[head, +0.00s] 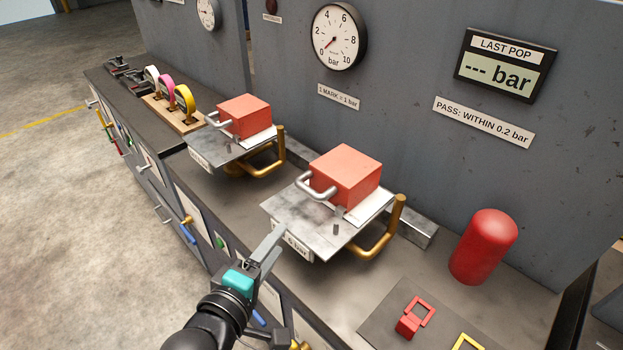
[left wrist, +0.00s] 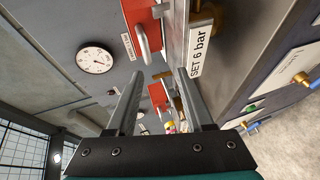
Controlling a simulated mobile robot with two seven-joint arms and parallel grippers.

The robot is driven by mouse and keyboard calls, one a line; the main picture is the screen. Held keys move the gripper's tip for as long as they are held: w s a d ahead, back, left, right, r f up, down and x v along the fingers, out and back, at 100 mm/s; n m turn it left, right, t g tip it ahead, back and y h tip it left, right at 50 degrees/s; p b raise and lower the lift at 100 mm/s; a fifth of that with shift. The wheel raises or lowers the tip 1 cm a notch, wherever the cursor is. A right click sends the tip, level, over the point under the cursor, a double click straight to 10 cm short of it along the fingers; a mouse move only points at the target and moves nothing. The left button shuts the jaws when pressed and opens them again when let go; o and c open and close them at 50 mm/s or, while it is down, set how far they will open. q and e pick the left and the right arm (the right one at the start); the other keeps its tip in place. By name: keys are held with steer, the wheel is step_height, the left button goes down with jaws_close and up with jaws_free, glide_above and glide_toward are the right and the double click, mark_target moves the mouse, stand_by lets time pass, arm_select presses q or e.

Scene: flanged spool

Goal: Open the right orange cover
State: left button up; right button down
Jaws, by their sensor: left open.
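The right orange cover (head: 345,178) is a box that sits closed over a metal plate (head: 310,225) on the bench. A silver bar handle (head: 315,187) sticks out of its left side. My left gripper (head: 275,241) is at the plate's front edge, beside the "6 bar" label, below and in front of the handle and apart from it. In the left wrist view its fingers (left wrist: 160,76) are spread and empty. That view also shows the right cover (left wrist: 138,14) and its handle (left wrist: 142,42) at the top. My right gripper is not in view.
A second orange cover (head: 243,115) with its own handle and plate stands further left. A brass pipe (head: 385,240) bends beside the right plate. A red cylinder (head: 484,246) stands to the right. Red lock parts (head: 414,317) lie on a mat. A gauge (head: 338,37) hangs behind.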

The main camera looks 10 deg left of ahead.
mark_target(308, 188)
arm_select(q)
steer(key=shift+t, duration=0.3)
steer(key=x, duration=0.5)
steer(key=r+b+x, duration=0.1)
steer(key=x, duration=0.4)
steer(key=r+x, duration=0.1)
steer(key=x, duration=0.4)
steer(key=shift+w+b, duration=0.25)
steer(key=shift+b, duration=0.05)
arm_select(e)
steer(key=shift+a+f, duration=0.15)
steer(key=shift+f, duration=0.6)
arm_select(q)
jaws_close()
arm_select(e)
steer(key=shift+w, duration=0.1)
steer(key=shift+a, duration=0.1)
